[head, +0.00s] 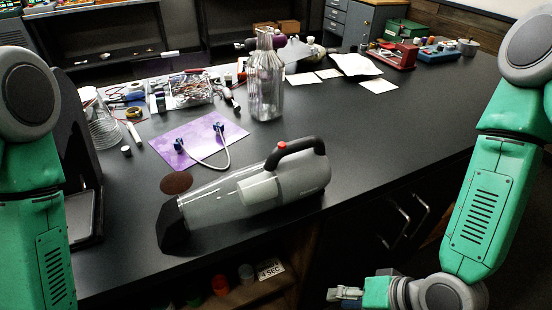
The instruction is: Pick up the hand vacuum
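The hand vacuum (285,186) lies on the dark countertop near its front edge. It has a grey body, a clear dust bin, a black nozzle at the left and a black handle with a red button on top. My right gripper (340,294) is low at the bottom of the view, in front of the counter and below its top, apart from the vacuum. It is small and partly seen, and I cannot tell if it is open. My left arm comes in at the left edge, and its gripper is out of view.
A glass bottle (266,85) stands behind the vacuum. A purple mat (199,134) with a white cable lies behind its nozzle. A black machine (78,150) stands at the left. Tools and papers lie farther back. The countertop (400,125) right of the vacuum is clear.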

